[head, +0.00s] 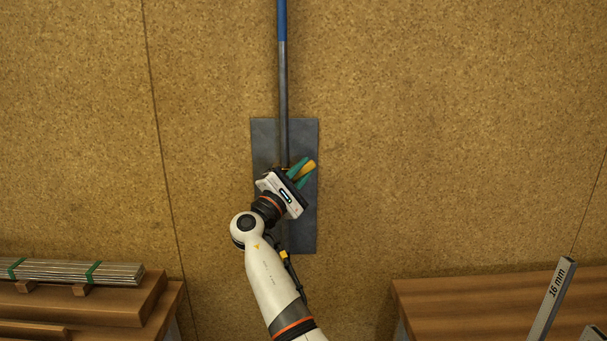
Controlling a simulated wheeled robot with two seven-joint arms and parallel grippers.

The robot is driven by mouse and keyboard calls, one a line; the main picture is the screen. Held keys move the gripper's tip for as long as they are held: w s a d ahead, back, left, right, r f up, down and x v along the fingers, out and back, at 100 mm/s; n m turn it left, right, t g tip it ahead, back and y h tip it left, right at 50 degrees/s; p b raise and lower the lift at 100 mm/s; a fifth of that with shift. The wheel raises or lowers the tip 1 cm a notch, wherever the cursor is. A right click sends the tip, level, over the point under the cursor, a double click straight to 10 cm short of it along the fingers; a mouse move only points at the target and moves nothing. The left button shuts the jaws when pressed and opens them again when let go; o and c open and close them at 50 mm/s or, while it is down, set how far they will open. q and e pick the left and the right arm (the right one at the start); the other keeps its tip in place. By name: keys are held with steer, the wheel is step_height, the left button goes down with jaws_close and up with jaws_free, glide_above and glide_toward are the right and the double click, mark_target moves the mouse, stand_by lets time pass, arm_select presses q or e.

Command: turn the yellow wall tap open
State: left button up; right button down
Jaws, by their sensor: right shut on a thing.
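The yellow tap handle (309,167) shows at the middle of the head view, in front of a dark grey plate (300,225) on the wall. A grey pipe (283,95) with a blue upper part runs down to it from above. My right gripper (303,171) has its green fingers on either side of the yellow handle and is shut on it. The handle slants up to the right. The tap's body is mostly hidden behind the gripper. My left gripper is not in view.
The cork-coloured wall around the plate is clear.

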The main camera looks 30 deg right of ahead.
stand_by(0.3)
steer(key=c, duration=1.3)
jaws_free()
steer(key=b+v, duration=0.2)
steer(key=v, duration=1)
steer(key=shift+b, duration=0.4)
